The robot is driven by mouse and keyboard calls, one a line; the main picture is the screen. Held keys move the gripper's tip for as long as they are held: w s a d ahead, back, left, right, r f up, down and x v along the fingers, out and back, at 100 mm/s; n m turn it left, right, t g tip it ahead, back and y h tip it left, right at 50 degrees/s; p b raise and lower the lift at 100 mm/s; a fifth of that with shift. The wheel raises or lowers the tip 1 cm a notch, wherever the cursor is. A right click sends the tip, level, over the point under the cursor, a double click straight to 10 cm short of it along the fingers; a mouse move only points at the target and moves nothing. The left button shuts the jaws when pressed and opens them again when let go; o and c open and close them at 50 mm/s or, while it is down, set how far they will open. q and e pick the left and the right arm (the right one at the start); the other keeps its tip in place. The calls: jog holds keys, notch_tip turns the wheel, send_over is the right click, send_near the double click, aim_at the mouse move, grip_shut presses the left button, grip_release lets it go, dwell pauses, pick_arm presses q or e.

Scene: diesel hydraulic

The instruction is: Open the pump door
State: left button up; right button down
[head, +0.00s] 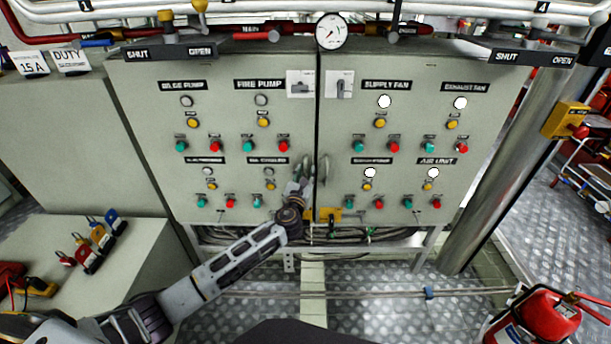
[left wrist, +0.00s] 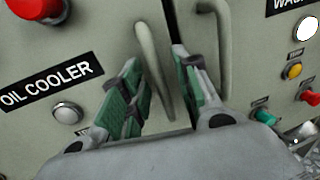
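The pump door (head: 225,130) is the grey left door of the cabinet, with labels such as BILGE PUMP and FIRE PUMP. It is closed against the right door (head: 410,125). Its curved grey handle (left wrist: 151,70) stands near the seam in the left wrist view. My left gripper (head: 302,182) is at this handle. In the left wrist view, my left gripper (left wrist: 158,88) is open, with green pads on either side of the handle; I cannot tell whether they touch it. The right door's handle (left wrist: 218,42) is just right of the right finger. My right gripper is not in view.
Pipes with a gauge (head: 332,31) run above the cabinet. Several padlocks (head: 92,245) lie on a lower cabinet at left. A metal column (head: 505,150) stands at right, and a red fire extinguisher (head: 540,318) at lower right. The metal floor before the cabinet is mostly clear.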

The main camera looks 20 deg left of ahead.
pick_arm(q)
jog(key=shift+w, duration=0.3)
grip_shut()
dwell(0.3)
